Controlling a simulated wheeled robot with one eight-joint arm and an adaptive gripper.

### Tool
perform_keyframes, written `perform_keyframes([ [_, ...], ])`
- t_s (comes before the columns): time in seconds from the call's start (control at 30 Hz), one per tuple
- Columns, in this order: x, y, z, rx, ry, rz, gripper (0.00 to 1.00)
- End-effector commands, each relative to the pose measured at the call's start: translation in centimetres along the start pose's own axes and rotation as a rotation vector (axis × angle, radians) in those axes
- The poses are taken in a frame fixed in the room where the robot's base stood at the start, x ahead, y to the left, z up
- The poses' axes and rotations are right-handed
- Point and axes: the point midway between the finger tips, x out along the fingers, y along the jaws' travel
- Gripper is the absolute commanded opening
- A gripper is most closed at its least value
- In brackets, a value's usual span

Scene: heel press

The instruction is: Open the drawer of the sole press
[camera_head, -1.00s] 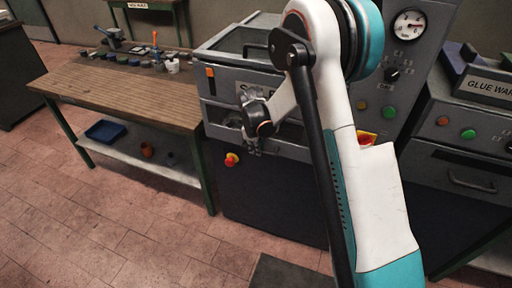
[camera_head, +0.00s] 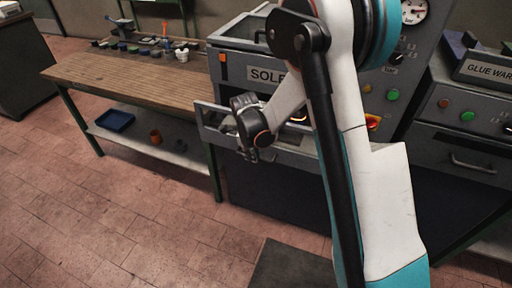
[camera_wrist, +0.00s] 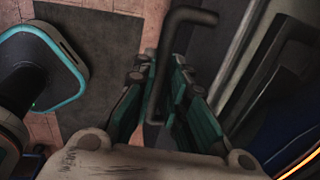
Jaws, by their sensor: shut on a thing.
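The sole press (camera_head: 270,77) is a grey machine in the head view, with a "SOLE" label partly hidden by my arm. Its drawer (camera_head: 208,119) stands partly out below the label, and a glow shows inside. My gripper (camera_wrist: 165,85) is at the drawer's front; my wrist hides much of it in the head view. In the wrist view a dark bent bar handle (camera_wrist: 186,17) passes between my teal-and-black fingers, which are shut on it. The handle's middle is partly hidden by the fingers.
A wooden workbench (camera_head: 130,80) with small tools stands left of the press, with a blue tray (camera_head: 115,120) on its lower shelf. The glue warmer (camera_head: 470,125) stands to the right. A dark mat (camera_head: 290,270) lies on the floor in front; the tiled floor at left is clear.

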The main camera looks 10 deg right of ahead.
Motion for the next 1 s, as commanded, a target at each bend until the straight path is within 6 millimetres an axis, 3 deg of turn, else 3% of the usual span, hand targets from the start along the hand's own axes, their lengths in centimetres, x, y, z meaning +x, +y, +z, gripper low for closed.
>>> perform_keyframes([
  [0.1, -0.4, 2.2, 0.0, -0.002, 0.0, 0.0, 0.0],
  [0.3, -0.8, 4.4, 0.0, -0.001, -0.001, 0.0, 0.0],
  [0.83, -1.0, 5.1, 0.0, 0.0, 0.0, 0.0, 0.0],
  [0.87, -1.0, 5.1, 0.0, 0.0, 0.0, 0.0, 0.2],
  [0.9, -1.0, 5.1, 0.0, 0.0, 0.0, 0.0, 0.29],
  [1.0, -1.0, 5.1, 0.0, 0.0, 0.0, 0.0, 0.33],
])
